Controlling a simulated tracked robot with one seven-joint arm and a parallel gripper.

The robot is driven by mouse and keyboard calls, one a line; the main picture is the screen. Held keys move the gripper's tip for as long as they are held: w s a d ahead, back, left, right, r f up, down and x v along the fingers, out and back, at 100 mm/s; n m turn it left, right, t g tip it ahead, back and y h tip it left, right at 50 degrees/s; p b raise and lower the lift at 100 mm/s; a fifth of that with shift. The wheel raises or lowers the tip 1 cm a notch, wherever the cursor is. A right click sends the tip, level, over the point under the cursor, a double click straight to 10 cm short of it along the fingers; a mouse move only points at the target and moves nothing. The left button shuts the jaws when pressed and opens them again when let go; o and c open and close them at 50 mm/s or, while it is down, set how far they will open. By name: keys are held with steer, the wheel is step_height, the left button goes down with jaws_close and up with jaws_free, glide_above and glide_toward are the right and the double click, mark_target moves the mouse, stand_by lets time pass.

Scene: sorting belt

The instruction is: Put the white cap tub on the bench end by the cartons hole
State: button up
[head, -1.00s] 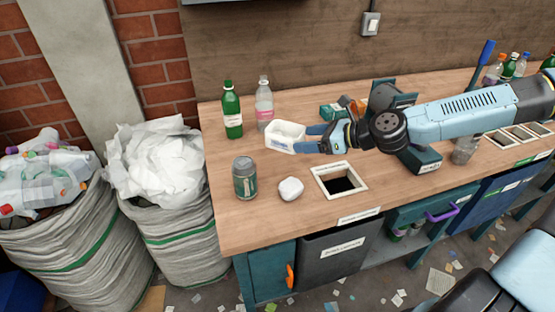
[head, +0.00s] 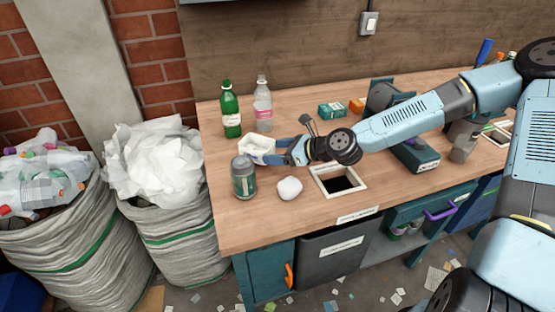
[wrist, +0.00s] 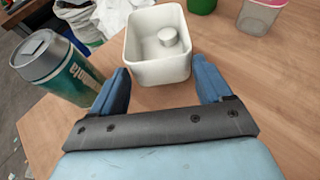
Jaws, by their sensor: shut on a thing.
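The white cap tub (head: 254,150) is an open, squarish white container near the left end of the wooden bench (head: 228,222). In the wrist view the tub (wrist: 158,70) has a small round whitish piece (wrist: 168,37) inside. My gripper (head: 280,150) is shut on the tub from its right side; in the wrist view the gripper (wrist: 160,82) has its blue fingers either side of it. I cannot tell whether the tub's base touches the bench. The white-framed hole (head: 318,183) lies to the right and nearer; its label is too small to read.
A grey-green can (head: 244,178) stands just in front of the tub, and close to the left finger in the wrist view. A white lump (head: 289,188) sits beside the hole. A green bottle (head: 231,110) and a clear pink-labelled bottle (head: 263,103) stand behind.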

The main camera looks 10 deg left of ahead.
steer(key=shift+f, duration=1.6)
steer(key=o, duration=1.2)
steer(key=shift+v, duration=6)
steer(key=shift+r, duration=0.1)
